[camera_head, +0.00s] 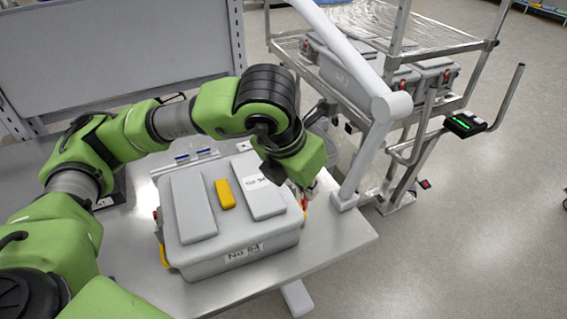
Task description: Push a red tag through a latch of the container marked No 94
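The grey container (212,262) stands closed on the metal table, with a front label that seems to read No 94. A small red piece (304,202) shows at its right side, close to my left gripper; I cannot tell whether it is a tag held by the gripper or one in the latch. Another red piece (156,214) shows at the container's left side, above a yellow part (164,256). My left gripper (312,190) points down beside the container's right edge. Its fingers are mostly hidden behind my wrist. My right gripper is out of view.
A yellow block (225,194) lies on the lid between two raised pale panels. A metal post (362,160) rises at the table's right corner. Behind it stands a wire cart (440,105) with more grey containers. The table's front left is clear.

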